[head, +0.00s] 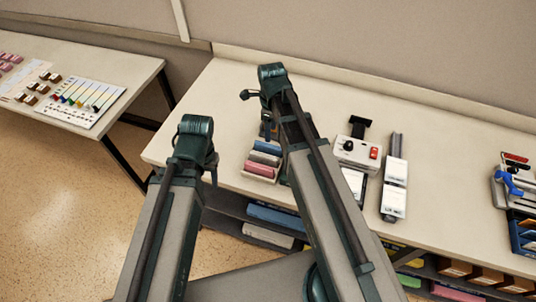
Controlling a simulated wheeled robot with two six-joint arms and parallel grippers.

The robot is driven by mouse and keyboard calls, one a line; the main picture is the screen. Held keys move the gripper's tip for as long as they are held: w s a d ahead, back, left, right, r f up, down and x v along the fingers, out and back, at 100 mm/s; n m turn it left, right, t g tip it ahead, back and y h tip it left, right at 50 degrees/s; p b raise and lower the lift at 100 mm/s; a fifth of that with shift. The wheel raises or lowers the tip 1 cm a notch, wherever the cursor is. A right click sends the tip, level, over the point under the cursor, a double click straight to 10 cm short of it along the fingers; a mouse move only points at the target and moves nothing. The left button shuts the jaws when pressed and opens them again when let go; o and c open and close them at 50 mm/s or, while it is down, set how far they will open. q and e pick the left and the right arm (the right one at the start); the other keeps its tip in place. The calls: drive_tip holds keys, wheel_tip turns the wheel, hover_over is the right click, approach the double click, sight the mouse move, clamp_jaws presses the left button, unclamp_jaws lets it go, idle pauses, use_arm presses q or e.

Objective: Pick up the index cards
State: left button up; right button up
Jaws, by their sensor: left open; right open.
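A small light tray (248,176) on the near edge of the long table holds blue, grey and pink flat pieces (264,158). They may be the index cards, but they are too small to tell for certain. My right gripper (267,126) hangs just beyond and above the tray, partly hidden by its own arm; it is open and apart from the pieces. My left gripper (213,172) hangs left of the tray near the table's front edge, mostly hidden behind its arm, open, with nothing seen in it.
A blue-handled tool (509,183) lies far right. Shelves below hold coloured boxes (276,217). A second table (140,70) with a colour chart (82,102) stands left. The back left of the long table is clear.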

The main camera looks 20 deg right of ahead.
sight(268, 144)
wheel_tip(268, 144, down, 4)
drive_tip(key=b, duration=0.3)
drive_tip(key=shift+f, duration=0.15)
drive_tip(key=f+b, duration=0.5)
drive_tip(key=shift+w+a+f, duration=0.1)
drive_tip(key=shift+w+a, duration=0.1)
drive_tip(key=shift+a, duration=0.2)
clamp_jaws()
